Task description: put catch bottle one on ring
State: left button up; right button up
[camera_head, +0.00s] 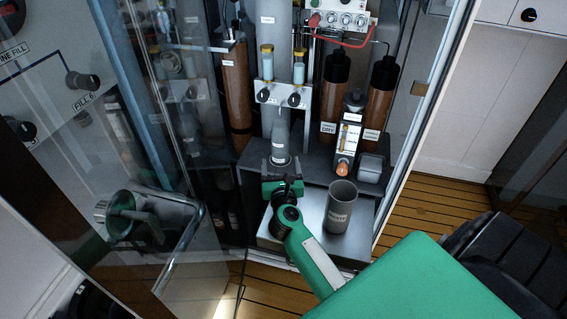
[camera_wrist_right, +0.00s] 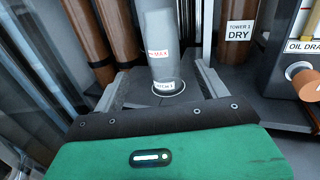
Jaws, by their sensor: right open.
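Catch bottle one, a grey cylinder labelled CATCH 1 (camera_wrist_right: 162,55), stands upright with its base at a pale ring (camera_wrist_right: 169,93) on the dark shelf. It also shows in the head view (camera_head: 280,142), below a white bracket. My right gripper (camera_head: 281,168) is low in front of the bottle. In the right wrist view its open fingers (camera_wrist_right: 163,84) lie on either side of the bottle, with gaps visible. I cannot tell whether the bottle is fully seated on the ring. My left gripper is not in view.
Another grey cup (camera_head: 342,207) stands on the silver tray (camera_head: 307,233) to the right. Brown bottles (camera_head: 334,92) and an oil drain unit (camera_head: 347,140) with an orange knob stand close by. A glass door with a metal handle (camera_head: 190,235) is on the left.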

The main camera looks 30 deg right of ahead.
jog(key=s+a+r+n+t+y, duration=0.2)
jog(key=s+a+n+y, duration=0.1)
jog(key=a+n+y, duration=0.65)
jog(key=s+a+r+n+t+y, duration=0.2)
jog(key=s+a+r+n+y, duration=0.3)
jog(key=n, duration=0.8)
jog(key=s+a+f+n+g+y, duration=0.2)
jog(key=s+a+f+n+g, duration=0.55)
jog(key=n, duration=0.45)
jog(key=s+d+f+n+g+h, duration=0.2)
jog(key=s+f+n+g, duration=0.1)
jog(key=s+n, duration=0.2)
jog(key=s+d+f+n+g+h, duration=0.2)
jog(key=s+f+n+g+h, duration=0.1)
jog(key=s, duration=0.5)
jog(key=shift+s+d+f+n+h, duration=0.3)
jog(key=shift+f+n, duration=0.2)
jog(key=shift+n, duration=0.35)
jog(key=shift+g, duration=0.25)
